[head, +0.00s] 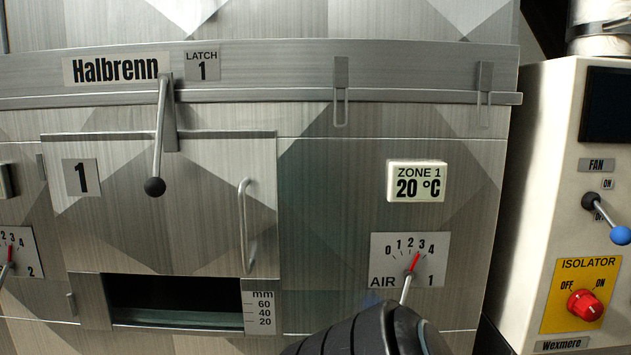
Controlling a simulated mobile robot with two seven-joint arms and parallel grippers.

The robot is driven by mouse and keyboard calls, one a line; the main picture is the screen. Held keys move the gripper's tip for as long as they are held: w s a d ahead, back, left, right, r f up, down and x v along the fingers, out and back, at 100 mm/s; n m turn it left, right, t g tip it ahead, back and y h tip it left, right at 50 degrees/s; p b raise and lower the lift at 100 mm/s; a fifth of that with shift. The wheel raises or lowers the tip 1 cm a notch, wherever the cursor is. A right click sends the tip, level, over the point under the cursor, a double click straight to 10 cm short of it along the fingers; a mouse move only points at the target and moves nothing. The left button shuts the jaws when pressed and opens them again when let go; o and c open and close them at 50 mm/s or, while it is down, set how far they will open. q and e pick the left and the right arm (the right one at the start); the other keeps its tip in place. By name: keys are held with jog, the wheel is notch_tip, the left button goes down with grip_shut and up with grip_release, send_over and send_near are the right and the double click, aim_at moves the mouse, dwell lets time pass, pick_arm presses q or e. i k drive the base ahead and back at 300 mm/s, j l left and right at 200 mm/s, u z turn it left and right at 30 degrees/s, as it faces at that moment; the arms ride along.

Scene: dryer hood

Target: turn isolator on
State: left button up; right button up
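The isolator switch is a red rotary knob (585,305) on a yellow plate (603,272) at the lower right of the head view. The plate is marked OFF on the left and ON on the right. The knob's small pointer mark is too fine for me to tell its setting surely. A dark rounded link of my arm shows at the bottom centre, left of the knob and apart from it. The fingers of both my grippers are out of view.
The cream control box (545,190) carries a fan lever (605,215) with a blue ball end just above the isolator. The metal dryer front (330,215) fills the left and middle, with a latch lever (158,135), a door handle (247,225) and an air dial (425,270).

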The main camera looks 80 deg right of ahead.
aim_at(582, 304)
jog(key=z, duration=4.05)
